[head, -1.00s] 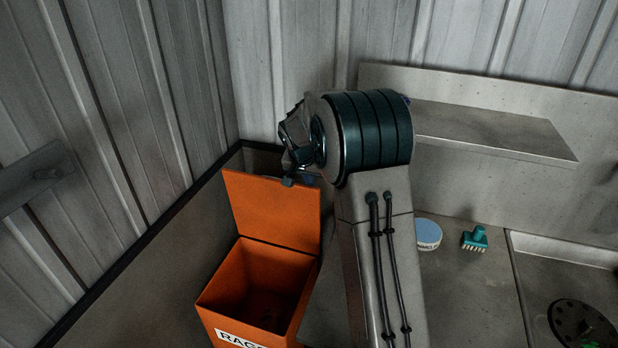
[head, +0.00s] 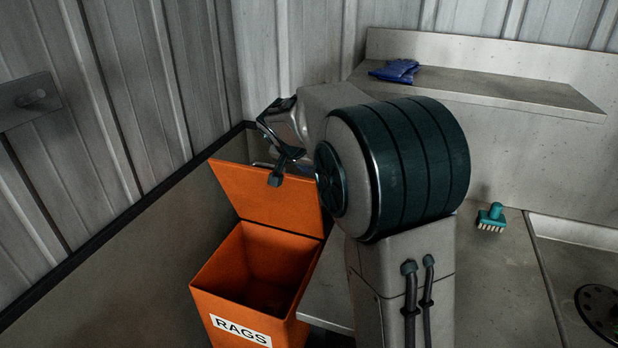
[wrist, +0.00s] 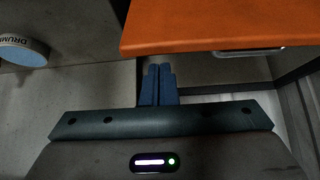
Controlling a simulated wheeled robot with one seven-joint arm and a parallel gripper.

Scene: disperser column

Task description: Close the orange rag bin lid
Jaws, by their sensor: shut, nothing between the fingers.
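The orange rag bin (head: 250,275), labelled RAGS, stands at lower left of centre in the head view with its top open. Its orange lid (head: 268,200) stands raised at the back of the opening. In the wrist view the lid (wrist: 225,28) fills the upper right, with a metal handle (wrist: 248,52) by its edge. My gripper (wrist: 158,68) has its blue fingers together and empty, just left of and below the lid edge in that picture. Contact with the lid cannot be told.
A corrugated wall (head: 110,100) rises at the left. A shelf (head: 480,88) holds blue gloves (head: 396,70). A teal brush (head: 491,217) lies on the bench to the right. A round blue-topped container (wrist: 22,48) shows at left in the wrist view.

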